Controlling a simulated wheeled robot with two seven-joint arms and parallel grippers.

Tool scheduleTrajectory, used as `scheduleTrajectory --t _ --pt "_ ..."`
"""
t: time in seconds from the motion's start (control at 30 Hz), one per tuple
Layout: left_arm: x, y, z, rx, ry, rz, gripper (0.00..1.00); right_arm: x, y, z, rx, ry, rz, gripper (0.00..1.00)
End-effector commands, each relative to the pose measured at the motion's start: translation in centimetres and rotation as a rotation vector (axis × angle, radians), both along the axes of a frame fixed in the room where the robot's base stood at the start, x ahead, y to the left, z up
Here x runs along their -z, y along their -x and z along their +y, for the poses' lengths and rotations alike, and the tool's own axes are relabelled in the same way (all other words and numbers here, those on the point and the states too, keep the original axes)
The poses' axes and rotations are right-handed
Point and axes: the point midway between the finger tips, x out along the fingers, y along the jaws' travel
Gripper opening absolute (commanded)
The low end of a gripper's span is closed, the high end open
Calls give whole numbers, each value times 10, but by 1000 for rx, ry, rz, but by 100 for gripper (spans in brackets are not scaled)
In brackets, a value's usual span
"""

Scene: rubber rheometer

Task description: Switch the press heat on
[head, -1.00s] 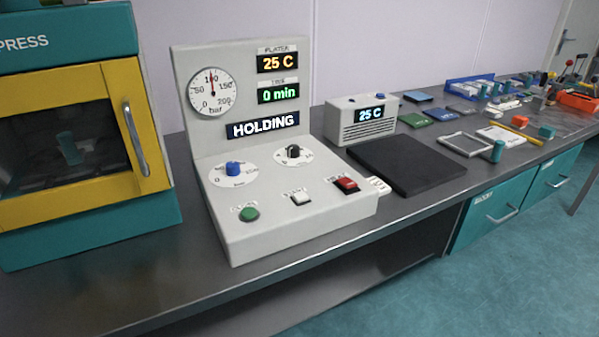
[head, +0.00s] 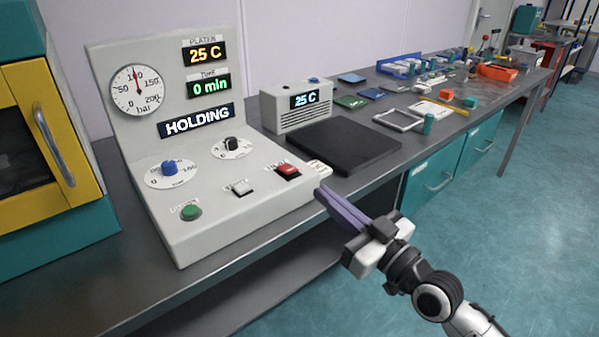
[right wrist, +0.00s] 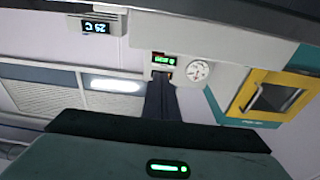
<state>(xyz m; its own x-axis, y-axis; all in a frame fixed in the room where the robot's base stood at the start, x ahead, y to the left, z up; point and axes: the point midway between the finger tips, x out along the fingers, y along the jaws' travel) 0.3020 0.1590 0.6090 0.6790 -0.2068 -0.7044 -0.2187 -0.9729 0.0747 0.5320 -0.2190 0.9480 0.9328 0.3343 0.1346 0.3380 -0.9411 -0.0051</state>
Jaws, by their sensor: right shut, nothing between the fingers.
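The press control panel (head: 225,215) stands on the bench, with a red rocker switch (head: 287,171) at the right of its sloping front; its label is too small to read surely. The platen display (head: 205,54) reads 25 C and the time display (head: 208,85) reads 0 min. A sign (head: 196,121) reads HOLDING. My right gripper (head: 322,194) is shut and empty, its purple fingers pointing at the panel's right front corner, apart from the switch. In the right wrist view its dark fingers (right wrist: 160,98) show against the inverted panel. My left gripper is out of view.
The panel also bears a white button (head: 241,187), a green button (head: 191,212), a blue knob (head: 169,168) and a black knob (head: 231,144). The yellow-doored press (head: 75,190) stands left. A black plate (head: 345,145) lies right of the panel. The floor in front is clear.

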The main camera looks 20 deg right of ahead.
Motion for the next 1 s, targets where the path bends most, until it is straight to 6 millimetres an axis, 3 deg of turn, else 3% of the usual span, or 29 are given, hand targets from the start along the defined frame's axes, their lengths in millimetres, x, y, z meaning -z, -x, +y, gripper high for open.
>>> scheduleTrajectory --t 0.03,0.13,0.57,1.0 --pt "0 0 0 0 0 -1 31 -16 -3 -3 -3 -6 -35 0" --pt "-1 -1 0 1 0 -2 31 -29 -6 -5 -4 -14 -63 0" --pt "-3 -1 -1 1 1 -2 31 -32 -14 -3 -2 -18 -64 0" --pt "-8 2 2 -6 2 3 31 -50 -94 27 -3 -20 -63 0"
